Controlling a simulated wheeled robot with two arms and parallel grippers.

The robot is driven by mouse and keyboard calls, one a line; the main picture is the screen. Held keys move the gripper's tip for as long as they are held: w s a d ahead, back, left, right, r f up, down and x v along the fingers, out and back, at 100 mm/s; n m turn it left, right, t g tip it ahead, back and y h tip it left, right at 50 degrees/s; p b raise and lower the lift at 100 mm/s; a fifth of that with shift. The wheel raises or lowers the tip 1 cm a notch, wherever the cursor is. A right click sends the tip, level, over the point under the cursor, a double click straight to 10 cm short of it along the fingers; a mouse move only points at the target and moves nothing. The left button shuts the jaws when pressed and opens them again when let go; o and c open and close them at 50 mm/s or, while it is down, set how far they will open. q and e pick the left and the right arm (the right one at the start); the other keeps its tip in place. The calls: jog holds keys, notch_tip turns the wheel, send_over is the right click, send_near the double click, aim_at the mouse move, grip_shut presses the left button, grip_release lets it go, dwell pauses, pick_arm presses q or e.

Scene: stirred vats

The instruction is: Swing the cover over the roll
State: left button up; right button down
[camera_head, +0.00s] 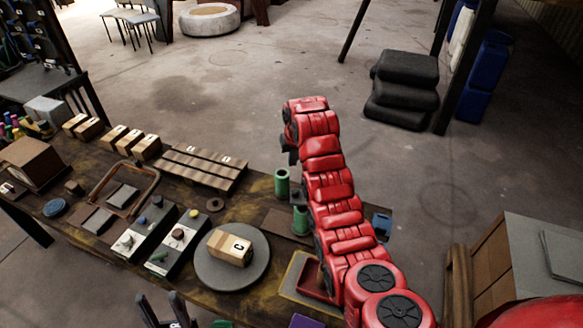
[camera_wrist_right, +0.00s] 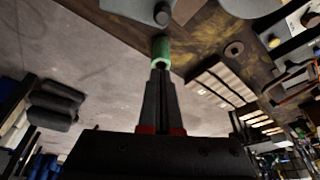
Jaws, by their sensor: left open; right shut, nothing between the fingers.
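A green roll-like cylinder (camera_head: 282,182) stands near the far edge of the table. It also shows in the right wrist view (camera_wrist_right: 161,50), right at the tips of my right gripper (camera_wrist_right: 160,68). That gripper is shut and empty; whether it touches the cylinder I cannot tell. A second green cylinder (camera_head: 300,220) stands nearer, beside my red right arm, by a dark flat plate (camera_head: 280,225). Which part is the cover I cannot tell. In the head view the right gripper is mostly hidden by its arm. My left gripper (camera_head: 164,312) is open and empty at the near edge.
A grey round disc (camera_head: 219,279) carries a block marked C (camera_head: 230,248). Left of it are control boxes (camera_head: 175,245), a brown-framed piece (camera_head: 124,188) and several wooden blocks. A red tray (camera_head: 318,279) lies by my right arm. Floor beyond the table is open.

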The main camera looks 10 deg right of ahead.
jog(key=b+x, duration=0.3)
jog(key=x, duration=0.7)
jog(key=shift+s+d+r+p, duration=0.1)
jog(key=shift+s+r+p, duration=0.15)
jog(key=shift+s+p, duration=1.25)
jog(key=shift+s+d+r+p, duration=0.2)
jog(key=shift+s+p, duration=0.45)
jog(key=shift+p, duration=1.7)
jog(key=shift+a, duration=0.15)
